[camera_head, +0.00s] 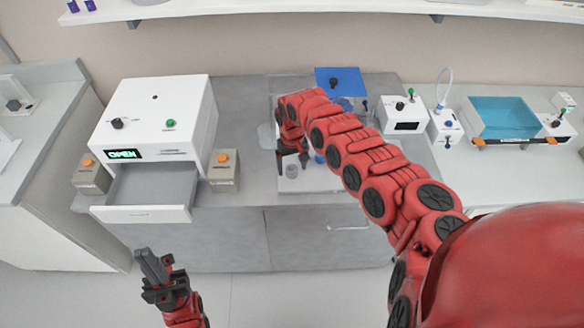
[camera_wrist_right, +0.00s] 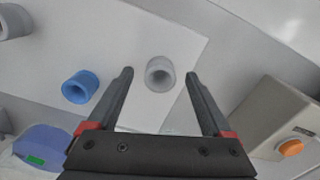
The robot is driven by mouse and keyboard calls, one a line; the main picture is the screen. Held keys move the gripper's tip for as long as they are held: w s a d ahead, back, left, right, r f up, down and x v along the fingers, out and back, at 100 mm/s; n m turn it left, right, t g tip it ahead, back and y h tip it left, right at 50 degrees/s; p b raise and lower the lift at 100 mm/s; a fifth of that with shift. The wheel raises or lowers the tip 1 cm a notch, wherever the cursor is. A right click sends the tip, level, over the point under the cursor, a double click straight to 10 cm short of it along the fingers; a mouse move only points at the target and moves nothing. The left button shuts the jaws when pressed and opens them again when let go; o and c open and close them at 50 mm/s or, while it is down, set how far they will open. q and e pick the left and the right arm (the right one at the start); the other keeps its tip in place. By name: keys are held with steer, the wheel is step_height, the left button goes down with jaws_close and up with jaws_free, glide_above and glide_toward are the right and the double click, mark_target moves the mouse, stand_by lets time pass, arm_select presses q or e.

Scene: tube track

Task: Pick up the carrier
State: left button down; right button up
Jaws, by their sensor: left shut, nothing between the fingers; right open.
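A small pale grey hollow cylinder (camera_wrist_right: 160,74), which looks like a carrier, stands on a white surface between the fingertips of my right gripper (camera_wrist_right: 158,74) in the right wrist view. The fingers are open with a gap on each side of it. In the head view my right gripper (camera_head: 291,158) points down over the same pale cylinder (camera_head: 291,171). A blue hollow cylinder (camera_wrist_right: 80,87) stands to its left in the wrist view and partly shows in the head view (camera_head: 320,158). My left gripper (camera_head: 153,266) is shut and empty, in front of the counter.
A white machine (camera_head: 150,115) reading OPEN has its drawer (camera_head: 145,213) pulled out. Boxes with orange buttons (camera_head: 224,170) (camera_head: 91,176) flank it. Another grey cylinder (camera_wrist_right: 14,22) shows in the wrist view. A turquoise basin (camera_head: 503,117) is at the right.

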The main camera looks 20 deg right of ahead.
steer(key=shift+f, duration=0.9)
jaws_close()
steer(key=shift+r, duration=0.15)
